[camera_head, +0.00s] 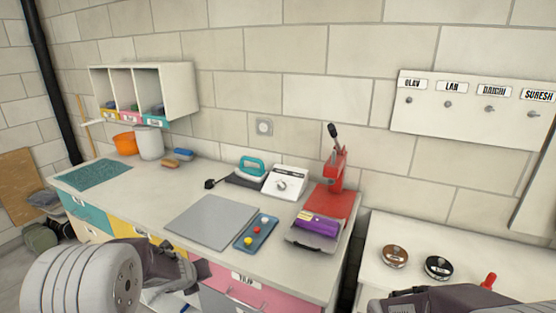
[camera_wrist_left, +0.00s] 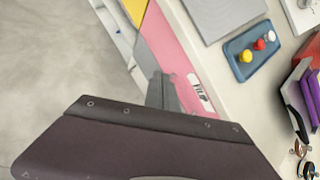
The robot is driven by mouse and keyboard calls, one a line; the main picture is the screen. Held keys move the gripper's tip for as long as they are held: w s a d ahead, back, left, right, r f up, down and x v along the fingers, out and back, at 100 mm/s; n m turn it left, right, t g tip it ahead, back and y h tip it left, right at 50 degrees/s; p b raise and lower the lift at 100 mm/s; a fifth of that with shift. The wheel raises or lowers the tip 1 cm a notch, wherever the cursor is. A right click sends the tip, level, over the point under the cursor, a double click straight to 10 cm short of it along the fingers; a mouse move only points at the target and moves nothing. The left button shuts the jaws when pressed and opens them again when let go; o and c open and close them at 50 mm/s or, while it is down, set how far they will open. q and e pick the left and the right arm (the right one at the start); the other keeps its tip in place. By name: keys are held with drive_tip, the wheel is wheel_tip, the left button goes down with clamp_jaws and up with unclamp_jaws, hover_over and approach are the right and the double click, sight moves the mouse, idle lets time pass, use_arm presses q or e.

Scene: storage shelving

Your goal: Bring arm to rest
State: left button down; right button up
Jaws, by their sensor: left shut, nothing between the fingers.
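My left gripper (camera_head: 200,270) is low at the front edge of the workbench in the head view, in front of the drawers. In the left wrist view its fingers (camera_wrist_left: 160,92) are together with nothing between them, in front of the pink drawer (camera_wrist_left: 185,65). My left arm comes in from the lower left. A dark part of my right arm (camera_head: 460,300) shows at the bottom right of the head view; its fingers are out of the picture.
A lower white table (camera_head: 400,230) stands right. Open floor (camera_wrist_left: 50,70) lies left of the drawers.

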use_arm(q)
drive_tip(key=s+d+r+n+p, duration=0.2)
drive_tip(key=s+r+n, duration=0.3)
drive_tip(key=r+n, duration=0.2)
drive_tip(key=s+d+f+n+g, duration=0.1)
drive_tip(key=s+f+n+g, duration=0.1)
drive_tip(key=s+n, duration=0.7)
drive_tip(key=s+d+f+n+g, duration=0.2)
drive_tip(key=s+n+g, duration=0.2)
drive_tip(key=s+n, duration=0.5)
drive_tip(key=n, duration=0.6)
drive_tip(key=shift+d+f+h, duration=0.25)
drive_tip(key=shift+f+h, duration=0.1)
drive_tip(key=shift+h, duration=0.05)
use_arm(e)
wheel_tip(320, 180, up, 5)
drive_tip(key=shift+r, duration=0.1)
